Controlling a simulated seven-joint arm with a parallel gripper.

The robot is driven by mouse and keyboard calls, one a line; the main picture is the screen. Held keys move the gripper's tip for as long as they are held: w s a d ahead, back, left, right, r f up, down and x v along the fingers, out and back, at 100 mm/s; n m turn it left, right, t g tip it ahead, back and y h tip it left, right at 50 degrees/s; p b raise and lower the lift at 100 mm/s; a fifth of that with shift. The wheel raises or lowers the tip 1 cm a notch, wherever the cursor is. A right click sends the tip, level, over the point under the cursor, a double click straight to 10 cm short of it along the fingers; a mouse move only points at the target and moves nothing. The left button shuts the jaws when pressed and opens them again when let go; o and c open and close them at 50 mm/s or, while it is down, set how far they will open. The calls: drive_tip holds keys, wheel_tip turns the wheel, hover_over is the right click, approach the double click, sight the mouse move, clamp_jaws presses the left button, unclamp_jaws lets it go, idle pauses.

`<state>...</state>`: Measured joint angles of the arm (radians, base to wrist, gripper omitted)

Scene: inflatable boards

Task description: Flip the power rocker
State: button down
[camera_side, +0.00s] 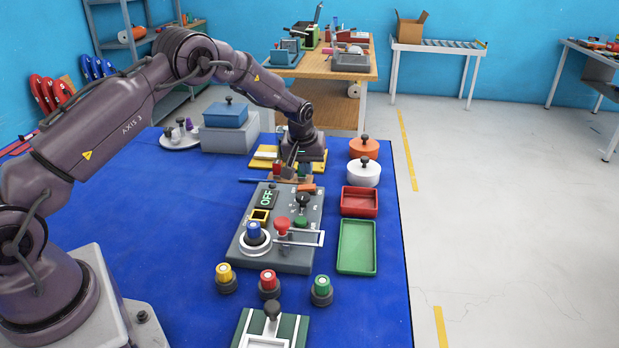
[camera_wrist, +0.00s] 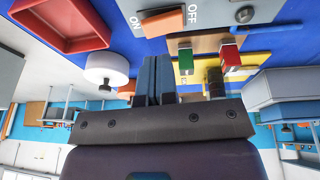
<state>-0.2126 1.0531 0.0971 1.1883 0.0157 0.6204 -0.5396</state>
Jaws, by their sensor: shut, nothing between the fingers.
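The orange power rocker (camera_side: 306,188) sits at the far edge of the grey control panel (camera_side: 283,258). In the wrist view the rocker (camera_wrist: 163,21) lies between the printed words ON and OFF. The panel's display (camera_side: 267,198) reads OFF in green. I cannot tell which way the rocker is tilted. My gripper (camera_side: 289,170) is above the table just beyond the panel's far edge, apart from the rocker. In the wrist view the two fingers of my gripper (camera_wrist: 160,60) are together and empty, with the rocker beyond their tips.
Red (camera_side: 360,202) and green (camera_side: 357,247) trays stand to the right. Red and green blocks (camera_wrist: 186,58) lie near my fingers.

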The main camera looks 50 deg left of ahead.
sight(311, 186)
drive_tip(key=shift+w+d+f, duration=0.1)
drive_tip(key=shift+d+f, duration=0.05)
drive_tip(key=shift+f, duration=0.7)
drive_tip(key=shift+w+d+f, duration=0.1)
drive_tip(key=shift+f, duration=0.75)
drive_tip(key=shift+w+d+f+g+y, duration=0.3)
drive_tip(key=shift+f+g+y, duration=0.1)
drive_tip(key=shift+f+y, duration=0.1)
drive_tip(key=shift+s+a, duration=0.15)
